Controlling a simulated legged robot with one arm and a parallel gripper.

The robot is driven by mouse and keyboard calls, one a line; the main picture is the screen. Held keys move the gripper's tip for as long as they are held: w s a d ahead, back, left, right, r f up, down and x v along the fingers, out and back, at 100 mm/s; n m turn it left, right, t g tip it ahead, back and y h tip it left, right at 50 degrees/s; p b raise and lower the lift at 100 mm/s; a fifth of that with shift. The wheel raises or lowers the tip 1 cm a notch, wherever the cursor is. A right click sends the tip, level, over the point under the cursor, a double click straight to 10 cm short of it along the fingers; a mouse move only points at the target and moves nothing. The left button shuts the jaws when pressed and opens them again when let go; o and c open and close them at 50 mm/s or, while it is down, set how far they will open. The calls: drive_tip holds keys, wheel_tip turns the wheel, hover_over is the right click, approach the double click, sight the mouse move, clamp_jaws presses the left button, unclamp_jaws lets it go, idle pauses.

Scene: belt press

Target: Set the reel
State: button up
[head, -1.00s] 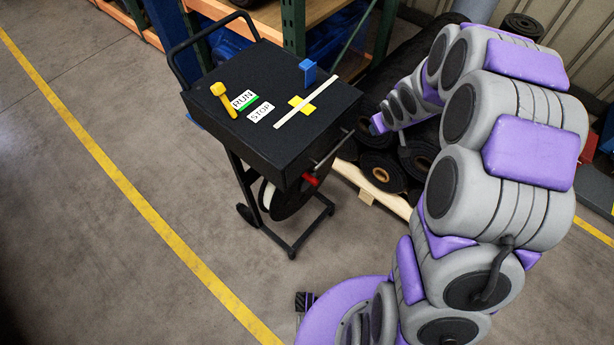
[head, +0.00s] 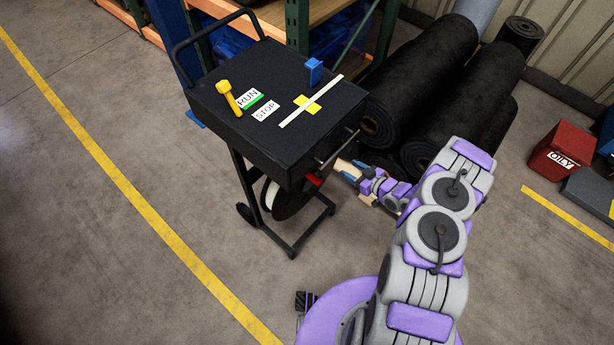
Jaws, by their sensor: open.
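A black cart (head: 222,117) stands at the centre, with a dark reel (head: 290,203) hung low under its top. A pale roll edge (head: 266,192) shows beside the reel. A red handle (head: 314,179) sits at the cart's right side, just above the reel. A yellow lever (head: 228,97) stands tilted on the cart top by the RUN label (head: 249,98) and the STOP label (head: 266,111). My gripper (head: 346,171) is open, to the right of the red handle, apart from it by a small gap.
A blue block (head: 314,71) and a white strip (head: 311,101) over a yellow patch lie on the cart top. Black rolls (head: 425,75) lie behind at the right. A red box (head: 559,150) stands far right. Floor left of the cart is clear.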

drive_tip(key=s+d+f+y, duration=0.1)
drive_tip(key=s+f+y, duration=0.25)
drive_tip(key=s, duration=0.45)
drive_tip(key=t+b, duration=0.1)
drive_tip(key=b, duration=0.4)
approach(311, 177)
drive_tip(key=shift+m+y, duration=0.25)
drive_tip(key=shift+m, duration=0.15)
drive_tip(key=x, duration=0.3)
drive_tip(key=f+x, duration=0.1)
drive_tip(key=x, duration=0.5)
drive_tip(key=shift+w+a+f, duration=0.2)
drive_tip(key=shift+w+f, duration=0.1)
drive_tip(key=shift+f, duration=0.05)
drive_tip(key=shift+w, duration=0.25)
drive_tip(key=shift+w+d+r, duration=0.15)
drive_tip(key=shift+w+d, duration=0.05)
drive_tip(key=shift+d, duration=0.05)
drive_tip(key=shift+a, duration=0.4)
drive_tip(key=shift+c, duration=0.9)
drive_tip(key=shift+a, duration=0.2)
drive_tip(key=c, duration=0.3)
drive_tip(key=shift+d, duration=0.3)
clamp_jaws()
